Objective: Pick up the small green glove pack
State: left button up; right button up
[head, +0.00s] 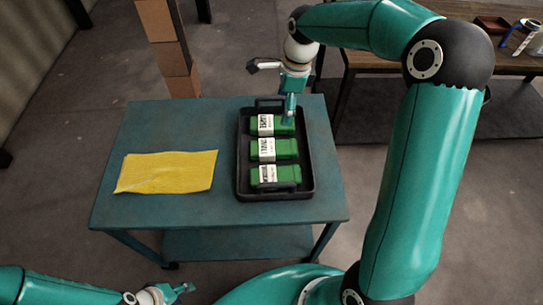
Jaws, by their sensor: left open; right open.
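Three green packs with white printed labels lie in a row in a black tray: a far pack (284,125), a middle pack (284,149) and a near pack (284,174). They look close in size, and I cannot read which one is the small glove pack. My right gripper (269,93) is open over the far end of the tray, with one finger down by the right part of the far pack. I cannot tell whether it touches. My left gripper (181,289) is open and empty, low in front of the table, well away from the packs.
The black tray (242,182) has raised rims and end handles and stands on a teal table (220,208). A yellow cloth (167,171) lies left of it. Stacked cardboard boxes (172,58) stand behind. A wooden bench (385,60) is at the back right.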

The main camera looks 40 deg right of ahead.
notch_tip(320, 180, down, 2)
jog(key=b, duration=0.1)
send_near(273, 146)
jog(key=f, duration=0.5)
jog(key=shift+s+a+f, duration=0.15)
jog(key=shift+a, duration=0.15)
jog(key=shift+w+a+f+p, duration=0.15)
jog(key=shift+f+p, duration=0.1)
jog(key=shift+f, duration=0.6)
jog(key=shift+w+a+f+p, duration=0.15)
jog(key=shift+f+p, duration=0.1)
jog(key=shift+f, duration=0.65)
jog(key=shift+w+a+f+p, duration=0.15)
jog(key=shift+f+p, duration=0.1)
jog(key=shift+f, duration=0.6)
pick_arm(q)
jog(key=shift+s+f, duration=0.1)
jog(key=shift+f, duration=0.2)
pick_arm(e)
jog(key=shift+d, duration=0.1)
jog(key=shift+c, duration=0.2)
jog(key=c, duration=1.2)
jog(key=shift+r, duration=0.1)
